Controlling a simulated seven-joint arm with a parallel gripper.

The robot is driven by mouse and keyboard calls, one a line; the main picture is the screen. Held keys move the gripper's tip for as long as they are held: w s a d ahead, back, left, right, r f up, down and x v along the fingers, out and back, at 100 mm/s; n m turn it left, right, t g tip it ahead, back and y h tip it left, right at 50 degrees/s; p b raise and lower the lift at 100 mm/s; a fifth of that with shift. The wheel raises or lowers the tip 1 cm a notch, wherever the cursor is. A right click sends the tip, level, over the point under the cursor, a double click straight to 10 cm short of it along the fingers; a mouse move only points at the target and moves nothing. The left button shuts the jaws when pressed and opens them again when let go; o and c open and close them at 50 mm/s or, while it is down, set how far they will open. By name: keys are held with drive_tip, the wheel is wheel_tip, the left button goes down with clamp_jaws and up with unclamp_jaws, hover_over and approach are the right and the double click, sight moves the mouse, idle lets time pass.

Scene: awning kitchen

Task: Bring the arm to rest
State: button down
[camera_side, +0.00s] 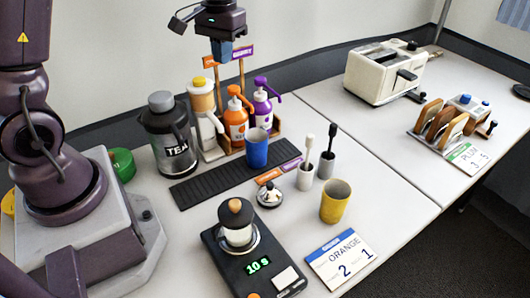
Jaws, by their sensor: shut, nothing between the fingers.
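My gripper (221,52) is at the top of the view, pointing down, with its fingers together and nothing held. It hangs above the back of the counter, in front of the wall.
Below stand a black TEA jug (168,138), pump bottles in orange (236,122) and purple (262,103), and a blue cup (257,150) by a black rack (212,183). A yellow cup (335,202), scale (252,262) and toaster (382,75) stand apart.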

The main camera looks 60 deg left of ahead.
drive_tip(key=s+d+r+m+t, duration=0.2)
drive_tip(key=s+d+r, duration=0.3)
drive_tip(key=s, duration=0.3)
drive_tip(key=s+d+r+m+t, duration=0.3)
drive_tip(key=s+d+r, duration=0.2)
drive_tip(key=s+d, duration=0.2)
drive_tip(key=shift+s+d+t, duration=0.35)
drive_tip(key=shift+s+t, duration=0.05)
drive_tip(key=shift+s, duration=0.25)
